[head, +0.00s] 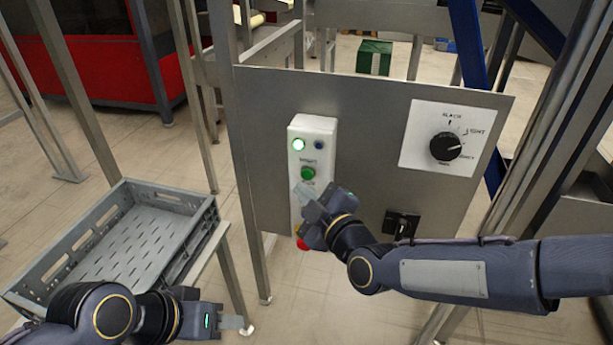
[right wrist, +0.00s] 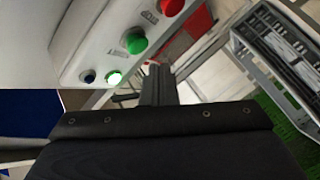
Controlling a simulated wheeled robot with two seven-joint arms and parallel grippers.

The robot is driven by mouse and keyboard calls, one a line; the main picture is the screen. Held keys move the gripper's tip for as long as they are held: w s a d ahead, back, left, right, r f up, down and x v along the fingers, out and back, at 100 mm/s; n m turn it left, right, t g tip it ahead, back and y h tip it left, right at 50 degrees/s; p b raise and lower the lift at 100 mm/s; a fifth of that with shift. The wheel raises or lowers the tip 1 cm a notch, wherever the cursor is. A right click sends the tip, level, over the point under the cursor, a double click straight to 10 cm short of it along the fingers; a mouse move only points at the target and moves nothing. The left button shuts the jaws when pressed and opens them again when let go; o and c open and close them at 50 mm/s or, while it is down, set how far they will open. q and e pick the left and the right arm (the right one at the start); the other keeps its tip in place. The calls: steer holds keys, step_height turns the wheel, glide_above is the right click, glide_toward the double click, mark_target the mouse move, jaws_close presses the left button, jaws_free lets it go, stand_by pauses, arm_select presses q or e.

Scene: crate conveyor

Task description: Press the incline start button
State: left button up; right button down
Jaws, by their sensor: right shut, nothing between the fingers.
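A white control box (head: 313,130) is mounted on a grey metal panel. It carries a green button (head: 308,173), which also shows in the right wrist view (right wrist: 134,40); its label is too small to read surely. My right gripper (head: 306,194) is shut and empty, with its tips just below the green button in the head view. The right wrist view shows the shut fingers (right wrist: 157,82) beside the box; I cannot tell whether they touch it. My left gripper (head: 231,322) is low at the left, away from the box; its finger gap is not clear.
A lit indicator (head: 298,144) and a dark blue one (head: 319,145) sit above the green button. A red button (head: 302,244) is partly hidden below my right gripper. A rotary dial (head: 445,147) and a black switch (head: 402,224) are to the right. A grey crate (head: 203,222) stands left.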

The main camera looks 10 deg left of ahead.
steer(key=s, duration=0.3)
steer(key=shift+s, duration=0.4)
stand_by(0.3)
steer(key=s+d+f+m+g+h, duration=0.1)
steer(key=s+d+m+h, duration=0.3)
steer(key=d, duration=0.7)
steer(key=d+f+m+g+h, duration=0.1)
steer(key=d+f+m, duration=0.1)
steer(key=d+m, duration=0.6)
steer(key=s+d+f+m+g+h, duration=0.2)
steer(key=s+d+f+m, duration=0.15)
steer(key=s+d, duration=0.4)
steer(key=s+d+f+m+g+h, duration=0.1)
steer(key=s+d+f+m+g, duration=0.1)
steer(key=s+d+m, duration=0.35)
steer(key=s+r+p, duration=0.3)
steer(key=r+p, duration=1.7)
steer(key=shift+d+r+n+g, duration=0.15)
steer(key=shift+d+n+g, duration=0.05)
steer(key=shift+n+g, duration=0.2)
